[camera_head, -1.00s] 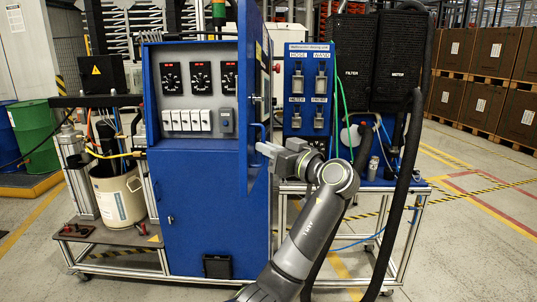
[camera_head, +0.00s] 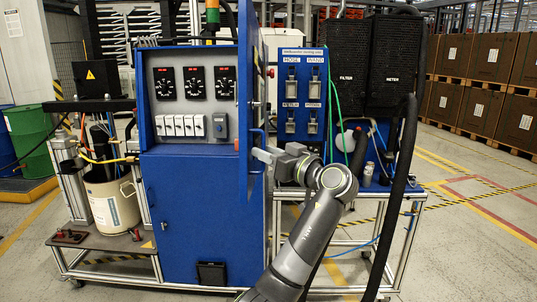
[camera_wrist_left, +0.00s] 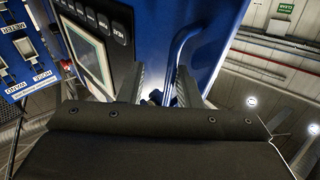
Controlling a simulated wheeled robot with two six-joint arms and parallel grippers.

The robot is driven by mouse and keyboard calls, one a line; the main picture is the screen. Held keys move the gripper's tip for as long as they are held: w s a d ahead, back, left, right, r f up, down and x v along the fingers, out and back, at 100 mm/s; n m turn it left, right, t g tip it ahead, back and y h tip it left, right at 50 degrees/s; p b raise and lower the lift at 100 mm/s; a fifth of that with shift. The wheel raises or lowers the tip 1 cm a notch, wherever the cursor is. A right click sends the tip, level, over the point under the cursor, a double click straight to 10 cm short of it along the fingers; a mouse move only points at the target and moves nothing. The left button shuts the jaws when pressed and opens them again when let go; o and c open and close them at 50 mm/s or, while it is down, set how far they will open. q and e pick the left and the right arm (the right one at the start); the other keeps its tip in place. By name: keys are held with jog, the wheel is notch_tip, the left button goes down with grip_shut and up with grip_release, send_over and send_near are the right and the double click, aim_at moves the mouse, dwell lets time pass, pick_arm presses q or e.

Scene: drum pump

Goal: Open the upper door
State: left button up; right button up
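The upper door (camera_head: 244,85) of the blue cabinet stands open and is seen nearly edge-on in the head view. The dials and switches behind it are uncovered. Its blue bar handle (camera_head: 258,133) is on the outer face, which carries a screen (camera_wrist_left: 88,50) in the left wrist view. My left gripper (camera_head: 262,154) is at the lower end of the handle. In the wrist view its fingers (camera_wrist_left: 158,88) are apart, one on each side of the handle's (camera_wrist_left: 185,45) lower end. I cannot tell if they touch it. My right gripper is not in view.
The lower blue door (camera_head: 195,215) is shut. A bucket (camera_head: 112,200) stands at left.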

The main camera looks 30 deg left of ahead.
pick_arm(q)
jog(key=r+b+v, duration=0.1)
jog(key=b+v, duration=0.3)
jog(key=v, duration=1.3)
jog(key=shift+s+d+f+b, duration=0.15)
jog(key=shift+d+f+b, duration=0.15)
jog(key=shift+f, duration=0.2)
